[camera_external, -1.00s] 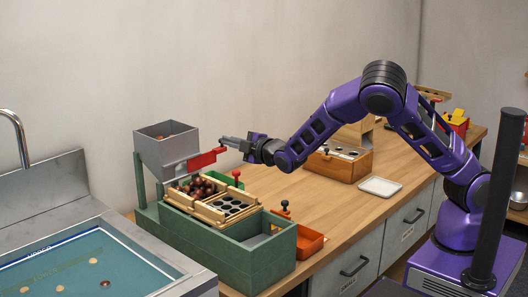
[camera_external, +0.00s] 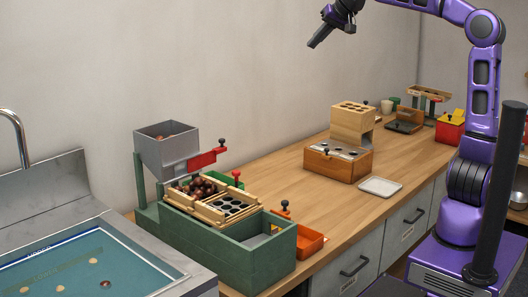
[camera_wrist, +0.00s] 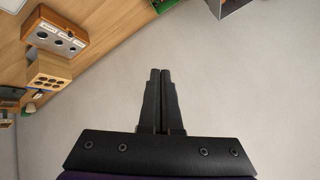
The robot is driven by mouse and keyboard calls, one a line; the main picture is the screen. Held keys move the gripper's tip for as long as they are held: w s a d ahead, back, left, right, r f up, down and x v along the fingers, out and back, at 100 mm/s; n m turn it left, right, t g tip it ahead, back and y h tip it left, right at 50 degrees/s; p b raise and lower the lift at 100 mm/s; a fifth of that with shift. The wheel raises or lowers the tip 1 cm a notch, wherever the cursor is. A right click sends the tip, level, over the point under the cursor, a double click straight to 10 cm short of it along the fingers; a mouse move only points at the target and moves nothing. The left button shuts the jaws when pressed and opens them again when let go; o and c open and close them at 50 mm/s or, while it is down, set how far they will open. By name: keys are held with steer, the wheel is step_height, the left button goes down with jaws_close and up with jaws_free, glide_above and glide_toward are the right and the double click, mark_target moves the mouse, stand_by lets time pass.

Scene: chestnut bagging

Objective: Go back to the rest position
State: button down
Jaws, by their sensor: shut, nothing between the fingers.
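My gripper (camera_external: 314,44) is raised high above the wooden counter, in front of the wall at the top of the external view. In the wrist view its two black fingers (camera_wrist: 161,75) lie together, shut and empty. The green chestnut machine (camera_external: 255,262) stands at the left end of the counter, well below my gripper. Its grey hopper (camera_external: 166,152) has a red slide (camera_external: 203,161) with a black knob. Brown chestnuts (camera_external: 203,187) lie in its wooden tray beside a plate with holes.
A wooden box with round holes (camera_external: 334,164) and a taller wooden block (camera_external: 350,122) stand mid-counter. A white tray (camera_external: 380,187) lies at the front edge. An orange bin (camera_external: 309,240) sits beside the machine. A sink (camera_external: 50,262) is at left. The air around my gripper is clear.

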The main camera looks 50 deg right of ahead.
steer(key=s+d+f+m+g, duration=0.1)
steer(key=s+d+f, duration=0.2)
steer(key=d, duration=0.1)
steer(key=s+a+f+n, duration=0.2)
steer(key=s+f, duration=0.3)
steer(key=s, duration=0.4)
steer(key=s+a+f+n+g, duration=0.1)
steer(key=s+a+f+n, duration=0.2)
steer(key=s+a+f, duration=0.2)
steer(key=s+a+f+n+g+b, duration=0.1)
steer(key=s+a+f+n, duration=0.2)
steer(key=s, duration=0.9)
step_height(320, 180, down, 4)
steer(key=shift+s+a+r, duration=0.1)
steer(key=shift+s+a, duration=0.25)
steer(key=shift+a, duration=0.05)
steer(key=shift+r, duration=0.1)
